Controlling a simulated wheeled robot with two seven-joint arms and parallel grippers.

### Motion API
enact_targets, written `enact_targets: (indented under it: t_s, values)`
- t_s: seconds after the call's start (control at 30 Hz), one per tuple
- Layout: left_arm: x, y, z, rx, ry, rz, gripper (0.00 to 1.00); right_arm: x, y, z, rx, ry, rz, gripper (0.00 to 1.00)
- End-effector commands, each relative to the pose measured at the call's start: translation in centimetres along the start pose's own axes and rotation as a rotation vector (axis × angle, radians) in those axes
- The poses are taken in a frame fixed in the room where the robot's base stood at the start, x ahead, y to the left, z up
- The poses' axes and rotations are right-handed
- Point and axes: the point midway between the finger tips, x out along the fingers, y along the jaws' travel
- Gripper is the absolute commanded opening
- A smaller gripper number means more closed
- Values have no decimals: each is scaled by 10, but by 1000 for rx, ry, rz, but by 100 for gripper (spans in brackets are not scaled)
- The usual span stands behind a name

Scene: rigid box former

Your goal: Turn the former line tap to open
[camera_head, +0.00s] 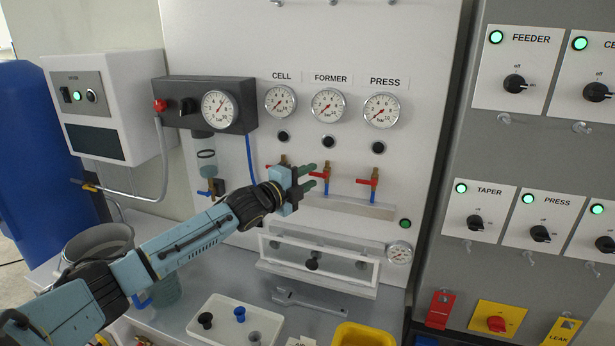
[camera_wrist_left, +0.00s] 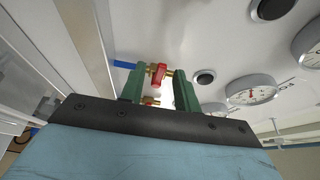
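The former line tap (camera_head: 327,173) is the middle one of three brass taps on the white panel, under the FORMER gauge (camera_head: 328,104). Its red handle (camera_head: 317,174) lies roughly sideways, pointing left. My left gripper (camera_head: 318,177) reaches it from the left, with green fingers apart, one above and one below the handle. In the left wrist view a red handle (camera_wrist_left: 160,75) shows between the open fingers (camera_wrist_left: 158,88); I cannot tell whether they touch it. My right gripper is in neither view.
The cell tap (camera_head: 283,162) is close behind my left gripper, and the press tap (camera_head: 369,181) stands to the right. Below are a clear-fronted box (camera_head: 318,262), a wrench (camera_head: 325,303), a white tray (camera_head: 222,316) and a yellow bin (camera_head: 363,337). A switch cabinet stands at right.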

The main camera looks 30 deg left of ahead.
Motion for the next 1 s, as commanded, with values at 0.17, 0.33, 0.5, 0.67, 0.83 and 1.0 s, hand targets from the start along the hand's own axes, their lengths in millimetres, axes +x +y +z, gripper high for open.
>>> enact_targets:
  t_s: [0.17,0.33,0.5,0.67,0.83,1.0]
  values:
    - [2,0,0,0,0,-1,32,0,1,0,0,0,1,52]
    - [2,0,0,0,0,0,28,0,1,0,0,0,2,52]
    - [2,0,0,0,0,0,6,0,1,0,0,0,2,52]
    - [2,0,0,0,0,0,0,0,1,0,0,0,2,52]
    - [2,1,0,-9,0,-4,0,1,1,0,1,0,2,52]
    - [2,4,0,-55,-1,-22,0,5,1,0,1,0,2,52]
